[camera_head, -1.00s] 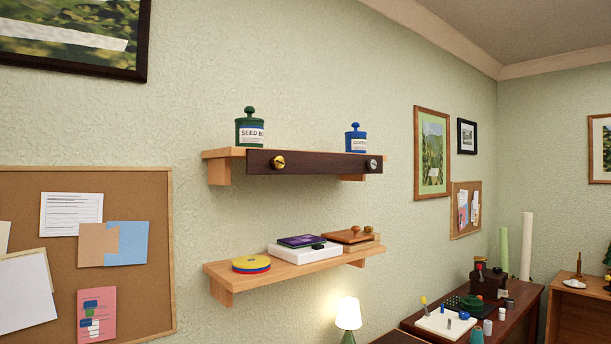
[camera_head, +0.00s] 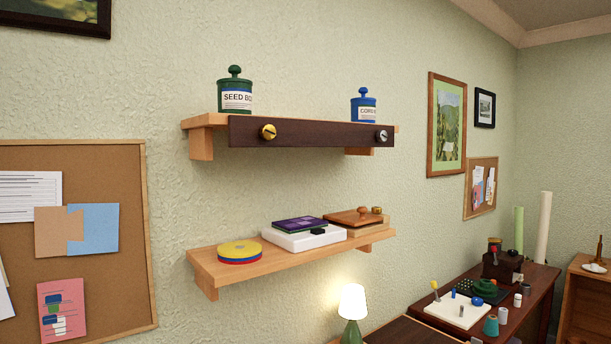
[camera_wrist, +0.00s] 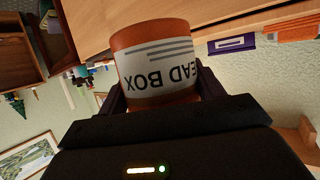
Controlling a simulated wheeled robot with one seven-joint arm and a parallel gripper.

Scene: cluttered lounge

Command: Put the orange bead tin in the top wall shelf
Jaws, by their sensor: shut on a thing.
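The orange bead tin (camera_wrist: 155,38) fills the middle of the wrist view, with a white label reading "EAD BOX" upside down. My gripper (camera_wrist: 155,92) is shut on it, with a dark finger at each side. The tin and gripper do not show in the head view. The top wall shelf (camera_head: 205,122) is a wooden board with a dark front strip bearing two knobs. A green seed tin (camera_head: 235,98) stands near its left end and a blue tin (camera_head: 364,110) near its right end. Bare board lies between them.
The lower shelf (camera_head: 230,258) holds a coloured disc stack (camera_head: 240,251), a white box (camera_head: 300,240) and a wooden box (camera_head: 352,217). A lit lamp (camera_head: 352,300) stands below. A cluttered desk (camera_head: 535,290) is at right. A corkboard (camera_head: 95,260) hangs at left.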

